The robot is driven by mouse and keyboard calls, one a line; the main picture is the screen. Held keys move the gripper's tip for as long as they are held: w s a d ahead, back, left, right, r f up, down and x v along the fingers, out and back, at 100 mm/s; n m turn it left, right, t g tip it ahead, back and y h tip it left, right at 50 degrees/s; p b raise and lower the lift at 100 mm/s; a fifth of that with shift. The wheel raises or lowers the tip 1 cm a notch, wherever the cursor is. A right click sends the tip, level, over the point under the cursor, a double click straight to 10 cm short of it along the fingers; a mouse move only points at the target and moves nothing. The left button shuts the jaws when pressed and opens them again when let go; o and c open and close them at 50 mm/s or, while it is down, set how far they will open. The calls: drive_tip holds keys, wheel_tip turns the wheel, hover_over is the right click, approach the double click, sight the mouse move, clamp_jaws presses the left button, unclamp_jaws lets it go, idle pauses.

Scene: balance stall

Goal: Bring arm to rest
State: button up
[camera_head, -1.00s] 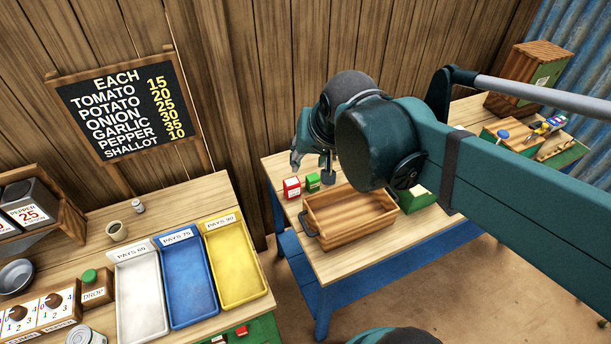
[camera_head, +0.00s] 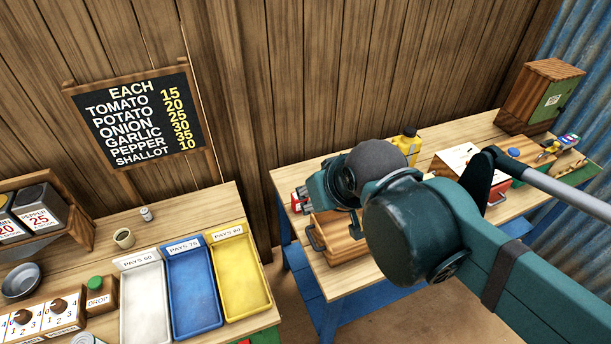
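My teal and dark grey arm (camera_head: 408,230) reaches in from the lower right, folded over the right-hand table. My gripper (camera_head: 328,188) is at the arm's far end, above the back of the wooden crate. Its fingers are hidden or too unclear to tell whether they are open or shut. I see nothing held in it.
The wooden crate (camera_head: 328,242) stands partly hidden under my arm, with a red box (camera_head: 298,200) behind it. A yellow can (camera_head: 408,146) and a red-and-white box (camera_head: 462,163) stand close by. Left are white (camera_head: 145,310), blue (camera_head: 195,290) and yellow (camera_head: 240,270) trays.

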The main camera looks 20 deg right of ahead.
drive_tip(key=shift+f+b, duration=2.6)
drive_tip(key=shift+f, duration=0.1)
